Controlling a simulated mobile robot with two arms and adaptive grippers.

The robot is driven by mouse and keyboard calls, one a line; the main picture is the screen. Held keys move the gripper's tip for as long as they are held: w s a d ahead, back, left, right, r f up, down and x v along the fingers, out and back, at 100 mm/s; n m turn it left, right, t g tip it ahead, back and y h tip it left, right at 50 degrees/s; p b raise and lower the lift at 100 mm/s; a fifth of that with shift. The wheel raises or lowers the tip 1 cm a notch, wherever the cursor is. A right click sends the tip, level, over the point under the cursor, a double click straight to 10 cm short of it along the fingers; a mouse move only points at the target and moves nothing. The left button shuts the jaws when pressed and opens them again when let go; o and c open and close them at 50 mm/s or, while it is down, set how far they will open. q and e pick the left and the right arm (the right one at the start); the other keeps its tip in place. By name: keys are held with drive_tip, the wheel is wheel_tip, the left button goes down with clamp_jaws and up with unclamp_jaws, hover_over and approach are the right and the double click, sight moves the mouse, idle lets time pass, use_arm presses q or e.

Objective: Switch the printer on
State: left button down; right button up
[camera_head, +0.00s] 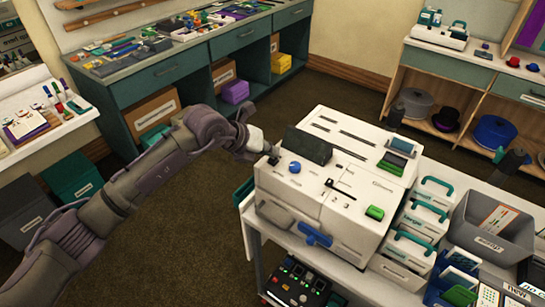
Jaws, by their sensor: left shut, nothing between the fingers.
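The large white machine that looks like the printer (310,200) stands on a cart in the middle. Its top has a dark tilted screen (308,146), a round blue knob (295,167), a small black lever in a slot (336,187) and a green button (375,212). A blue handle (315,235) is on its front. My left gripper (272,157) is shut and empty at the machine's left edge, beside the screen and left of the blue knob. I cannot tell whether its tips touch the machine. No switch is clearly marked. My right gripper is not visible.
White drawers with green handles (425,213) and a grey bin (490,230) crowd the cart's right side. A black device with lit buttons (298,284) sits on the lower shelf. A cluttered green counter (165,72) is behind. Brown floor lies open to the left.

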sight(271, 159)
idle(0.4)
use_arm(q)
drive_tip(key=shift+f+b, duration=0.5)
drive_tip(key=shift+r, duration=0.35)
drive_tip(key=shift+r+p, duration=1.65)
drive_tip(key=shift+r, duration=1.45)
